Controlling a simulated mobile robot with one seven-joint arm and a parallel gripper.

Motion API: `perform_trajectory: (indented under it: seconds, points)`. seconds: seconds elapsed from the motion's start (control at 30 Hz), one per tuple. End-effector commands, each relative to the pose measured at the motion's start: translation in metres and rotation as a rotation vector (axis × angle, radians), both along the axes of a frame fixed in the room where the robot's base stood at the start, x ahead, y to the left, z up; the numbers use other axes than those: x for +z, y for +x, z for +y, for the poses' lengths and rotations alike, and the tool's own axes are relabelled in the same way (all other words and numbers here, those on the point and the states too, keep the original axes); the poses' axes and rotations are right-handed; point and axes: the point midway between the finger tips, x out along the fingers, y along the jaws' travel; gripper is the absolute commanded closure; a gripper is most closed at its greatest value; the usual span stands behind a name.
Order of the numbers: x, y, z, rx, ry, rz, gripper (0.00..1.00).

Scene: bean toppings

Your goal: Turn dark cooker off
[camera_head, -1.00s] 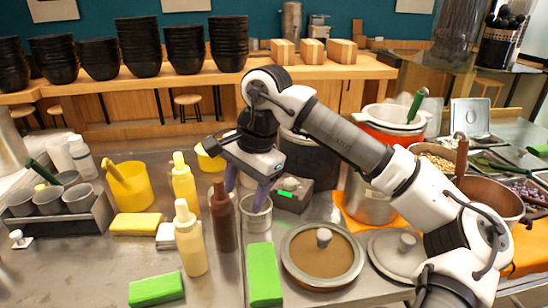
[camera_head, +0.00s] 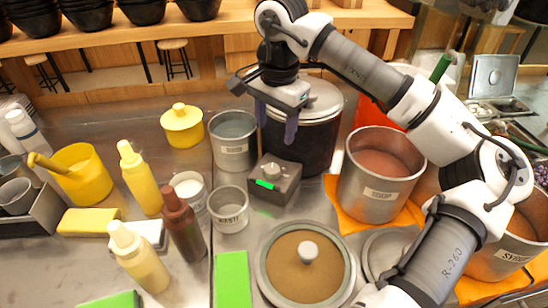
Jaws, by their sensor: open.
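The dark cooker (camera_head: 318,150) is a black cylinder with a shiny metal lid (camera_head: 322,100), standing at the centre back of the counter. A grey control box (camera_head: 285,188) sits against its front left, with a small knob (camera_head: 271,170) on top and a lit green strip (camera_head: 266,184) on its front face. My gripper (camera_head: 276,130) points down, open and empty, above and behind the box in the picture. Its fingers overlap the cooker's left side in view. I cannot tell whether they touch it. Part of the lid is hidden by my gripper and arm.
A steel pot (camera_head: 232,150) stands left of the cooker, and a large labelled pot (camera_head: 372,195) stands right on an orange cloth. A cup marked waste (camera_head: 229,212) and a brown bottle (camera_head: 183,225) are in front left. A lidded brown pan (camera_head: 303,262) is in front.

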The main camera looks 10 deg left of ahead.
Motion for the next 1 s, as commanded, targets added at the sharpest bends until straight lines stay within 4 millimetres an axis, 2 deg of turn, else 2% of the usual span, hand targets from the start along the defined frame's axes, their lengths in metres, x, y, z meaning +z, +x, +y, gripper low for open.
perform_trajectory:
  seconds: [0.3,0.5,0.7,1.0]
  points:
    - [-0.066,0.0,0.004,0.001,0.003,0.005,0.43]
    - [-0.099,0.002,0.006,-0.001,0.003,0.004,0.43]
    - [-0.115,0.003,0.006,0.0,0.0,0.001,0.43]
    - [-0.118,0.003,0.007,0.0,0.0,0.001,0.43]
